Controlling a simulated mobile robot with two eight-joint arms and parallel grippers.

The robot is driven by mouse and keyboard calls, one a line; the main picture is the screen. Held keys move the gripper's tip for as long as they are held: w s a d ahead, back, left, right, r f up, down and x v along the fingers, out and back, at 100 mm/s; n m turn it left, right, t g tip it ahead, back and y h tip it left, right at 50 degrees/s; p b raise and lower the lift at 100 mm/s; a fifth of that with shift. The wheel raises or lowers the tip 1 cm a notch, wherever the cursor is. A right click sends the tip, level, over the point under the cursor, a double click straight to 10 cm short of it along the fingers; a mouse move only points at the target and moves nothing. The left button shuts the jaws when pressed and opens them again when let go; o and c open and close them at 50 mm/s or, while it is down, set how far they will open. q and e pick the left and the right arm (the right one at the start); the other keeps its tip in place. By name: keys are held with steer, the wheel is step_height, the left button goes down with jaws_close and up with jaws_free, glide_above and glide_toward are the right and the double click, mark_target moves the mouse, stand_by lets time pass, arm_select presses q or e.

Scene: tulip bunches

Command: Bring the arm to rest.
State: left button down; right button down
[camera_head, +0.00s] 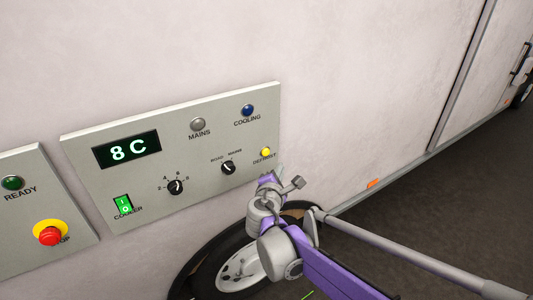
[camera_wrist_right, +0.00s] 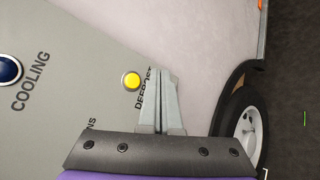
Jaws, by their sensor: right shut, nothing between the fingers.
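My right arm (camera_head: 330,277), purple and grey, reaches in from the lower right in the head view. My right gripper (camera_head: 281,171) is beside the lower right corner of the grey control panel (camera_head: 105,170), just right of the yellow DEFROST button (camera_head: 265,152). In the right wrist view, the gripper's grey fingers (camera_wrist_right: 157,74) are together with nothing between them. They overlap part of the DEFROST label, beside the yellow button (camera_wrist_right: 132,80). I cannot tell whether the fingertips touch the panel. My left gripper is out of view.
The panel has a display (camera_head: 127,149) reading 8 C, knobs, a green-lit COOLER switch (camera_head: 123,205) and a blue COOLING button (camera_head: 247,110). A red stop button (camera_head: 50,235) is left. A vehicle wheel (camera_head: 240,273) is below. Dark ground (camera_head: 460,190) lies open at right.

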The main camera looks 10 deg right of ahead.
steer(key=s+d+f+m+g+y, duration=0.1)
steer(key=s+d+f+m+g, duration=0.25)
steer(key=s+m, duration=0.4)
steer(key=s+d+f+m+g, duration=0.2)
steer(key=s+d+f+m, duration=0.15)
steer(key=s, duration=0.75)
steer(key=s+a+f+m+g+y, duration=0.1)
steer(key=s+a+f+m+y, duration=0.1)
steer(key=s, duration=0.5)
steer(key=s+a+f+m+g+y, duration=0.2)
steer(key=s+a+f+m+y, duration=0.1)
steer(key=s+f+m, duration=0.3)
steer(key=shift+s+a+f+m, duration=0.3)
steer(key=shift+s+a, duration=0.3)
steer(key=shift+s, duration=0.3)
